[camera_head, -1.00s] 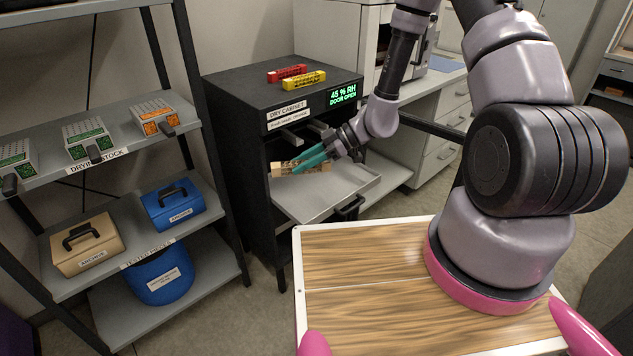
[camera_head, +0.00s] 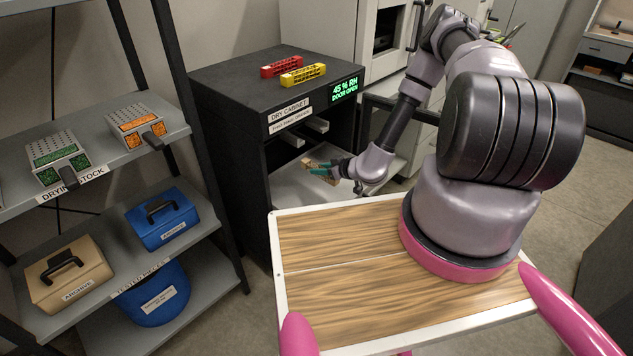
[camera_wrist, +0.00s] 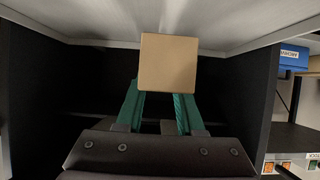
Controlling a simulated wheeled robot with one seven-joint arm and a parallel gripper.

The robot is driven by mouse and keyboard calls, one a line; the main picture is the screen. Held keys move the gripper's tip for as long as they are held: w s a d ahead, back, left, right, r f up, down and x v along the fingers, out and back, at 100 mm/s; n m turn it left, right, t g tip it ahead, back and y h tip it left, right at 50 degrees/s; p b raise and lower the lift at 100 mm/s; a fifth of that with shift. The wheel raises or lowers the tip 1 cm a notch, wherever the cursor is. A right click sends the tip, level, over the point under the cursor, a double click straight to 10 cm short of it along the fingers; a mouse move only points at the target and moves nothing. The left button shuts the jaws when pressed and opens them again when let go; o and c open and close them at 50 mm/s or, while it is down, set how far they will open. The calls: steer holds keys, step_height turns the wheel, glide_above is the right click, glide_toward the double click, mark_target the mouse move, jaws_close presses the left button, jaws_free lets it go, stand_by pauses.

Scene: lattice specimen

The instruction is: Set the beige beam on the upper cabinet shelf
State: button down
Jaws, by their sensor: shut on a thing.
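My gripper (camera_head: 327,169) is shut on the beige beam (camera_head: 312,164), its teal fingers on either side of it. The beam is inside the front of the black dry cabinet (camera_head: 224,112), above a pale grey shelf or tray (camera_head: 292,188); whether it touches that surface I cannot tell. The cabinet door is open. In the wrist view the beam's square end (camera_wrist: 168,62) stands out beyond the green fingers (camera_wrist: 158,112), against the pale panel (camera_wrist: 100,22). That view appears upside down. Two light grey bar ends (camera_head: 317,125) show higher in the cabinet opening.
Red (camera_head: 281,65) and yellow (camera_head: 303,74) lattice beams lie on the cabinet top. At left, a rack (camera_head: 108,167) holds drying stock blocks, a blue box (camera_head: 163,218) and a tan archive box (camera_head: 68,272). My wood-topped deck is clear in front.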

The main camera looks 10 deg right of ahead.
mark_target(320, 190)
steer(key=shift+f, duration=3.25)
steer(key=shift+f, duration=0.1)
steer(key=c, duration=0.5)
jaws_free()
